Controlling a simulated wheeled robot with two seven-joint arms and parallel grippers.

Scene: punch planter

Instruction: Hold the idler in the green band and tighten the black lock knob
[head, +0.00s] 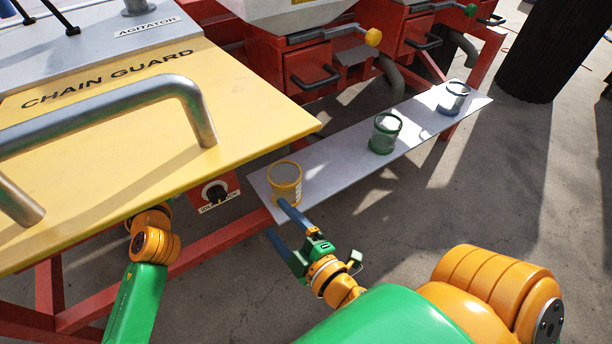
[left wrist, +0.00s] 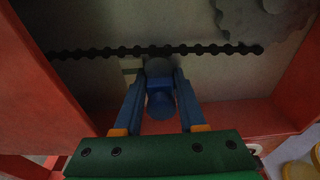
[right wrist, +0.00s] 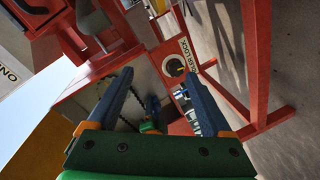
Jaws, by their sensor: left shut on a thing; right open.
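The black lock knob (head: 215,192) sits on a red plate below the yellow chain guard. My left gripper (left wrist: 160,78) is shut on the blue idler (left wrist: 161,98), just below the black chain (left wrist: 160,51). The guard hides this gripper in the head view. I cannot make out the green band.
The chain guard (head: 150,120) with its grey handle overhangs my left arm. A pale shelf (head: 340,162) carries a yellow cup (head: 285,180), a green cup (head: 385,133) and a blue-rimmed cup (head: 454,97). The yellow cup is close to my right fingers. Red frame beams (head: 190,250) run below.

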